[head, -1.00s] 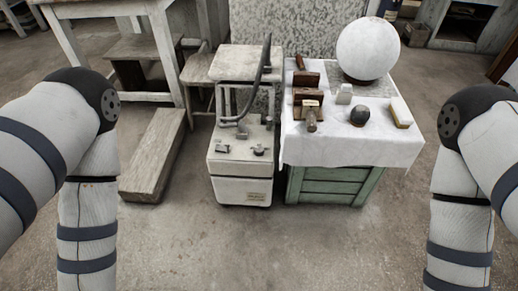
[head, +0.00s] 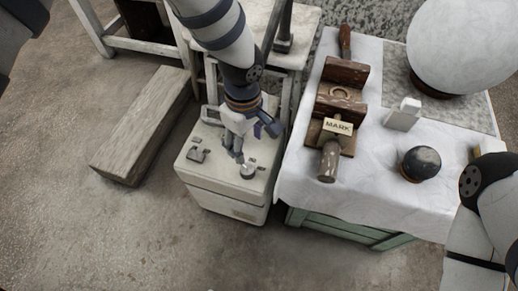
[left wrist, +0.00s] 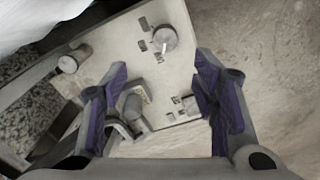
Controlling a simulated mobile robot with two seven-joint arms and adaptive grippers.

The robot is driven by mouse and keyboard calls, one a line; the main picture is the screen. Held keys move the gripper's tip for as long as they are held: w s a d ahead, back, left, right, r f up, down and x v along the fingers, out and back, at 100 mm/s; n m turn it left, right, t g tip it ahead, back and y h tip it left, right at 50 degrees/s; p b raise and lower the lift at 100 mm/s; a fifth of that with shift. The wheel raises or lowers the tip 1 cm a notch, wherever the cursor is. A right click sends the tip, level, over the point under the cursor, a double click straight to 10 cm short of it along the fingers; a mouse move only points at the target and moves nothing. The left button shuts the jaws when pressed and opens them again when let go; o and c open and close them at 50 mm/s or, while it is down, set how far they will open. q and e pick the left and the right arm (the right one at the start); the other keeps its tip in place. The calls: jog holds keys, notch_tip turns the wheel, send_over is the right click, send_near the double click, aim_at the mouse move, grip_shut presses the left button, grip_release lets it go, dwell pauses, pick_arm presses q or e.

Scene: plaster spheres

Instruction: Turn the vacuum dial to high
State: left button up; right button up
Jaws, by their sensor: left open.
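The vacuum unit (head: 228,205) is a pale box with controls on its top. A round dial (head: 248,171) with a white pointer sits near its right front; it also shows in the left wrist view (left wrist: 165,40), just beyond the fingertips. A second control (head: 197,153), handle-like, sits at the left; in the left wrist view a grey handle (left wrist: 133,106) lies between the fingers, lower down. My left gripper (head: 250,143) is open and empty above the box, close to the round dial. Its purple-padded fingers (left wrist: 162,70) are apart. My right gripper is out of view.
A cloth-covered green table (head: 300,190) stands close to the right of the unit, with a wooden tool with a "MARK" tag (head: 338,127), a dark ball (head: 421,163) and a large white sphere (head: 465,45). A wooden block (head: 143,125) lies at left. The floor in front is clear.

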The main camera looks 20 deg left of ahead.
aim_at(247, 169)
pick_arm(q)
jog(key=f, duration=0.3)
jog(key=f+b, duration=0.1)
jog(key=f, duration=0.3)
jog(key=s+f+b, duration=0.1)
jog(key=f, duration=0.3)
jog(key=shift+a, duration=0.1)
jog(key=shift+w+f, duration=0.1)
jog(key=shift+f, duration=0.2)
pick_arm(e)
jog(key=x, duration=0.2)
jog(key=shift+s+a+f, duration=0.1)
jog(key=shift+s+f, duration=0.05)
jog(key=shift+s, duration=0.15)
pick_arm(q)
jog(key=c, duration=1.2)
